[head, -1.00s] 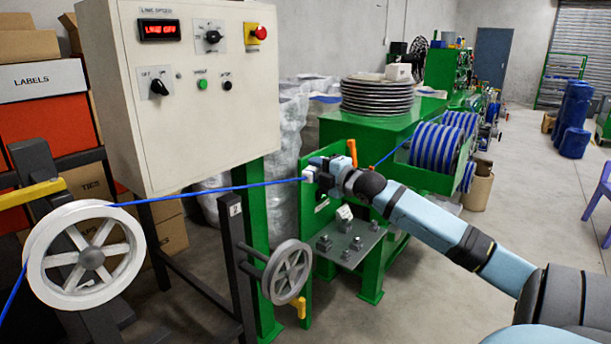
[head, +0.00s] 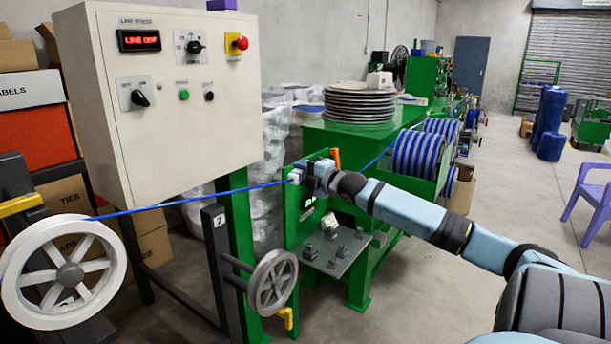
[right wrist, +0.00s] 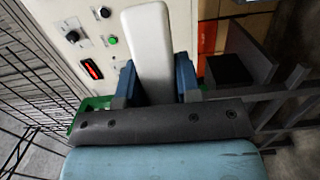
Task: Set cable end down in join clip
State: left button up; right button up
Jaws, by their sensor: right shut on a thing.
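The blue cable (head: 200,197) runs taut from the white spoked wheel (head: 20,285) at the left to my right gripper (head: 297,177). My right gripper is shut at the cable's end, beside the green upright panel. In the right wrist view, a long white block (right wrist: 148,50) sits between the two blue fingers of this gripper (right wrist: 156,82); the cable itself cannot be made out there. Below the gripper, a grey plate (head: 350,248) carries several small clamp-like blocks (head: 328,222). I cannot tell which part is the join clip. My left gripper is out of view.
A cream control box (head: 165,90) on a green post stands left of the gripper. A grey handwheel (head: 273,283) is below. Another blue cable stretch reaches the striped blue reels (head: 420,155) behind. Open floor lies at the right, with a purple chair (head: 590,200).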

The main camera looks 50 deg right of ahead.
jog(key=shift+d+f, duration=0.25)
jog(key=shift+d, duration=0.05)
pick_arm(q)
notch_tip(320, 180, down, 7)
jog(key=b, duration=1.2)
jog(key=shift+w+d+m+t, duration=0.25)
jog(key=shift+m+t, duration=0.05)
pick_arm(e)
jog(key=w+d+f, duration=0.1)
jog(key=d+f, duration=1.1)
jog(key=d, duration=0.3)
jog(key=shift+d+f, duration=0.15)
jog(key=shift+f, duration=0.25)
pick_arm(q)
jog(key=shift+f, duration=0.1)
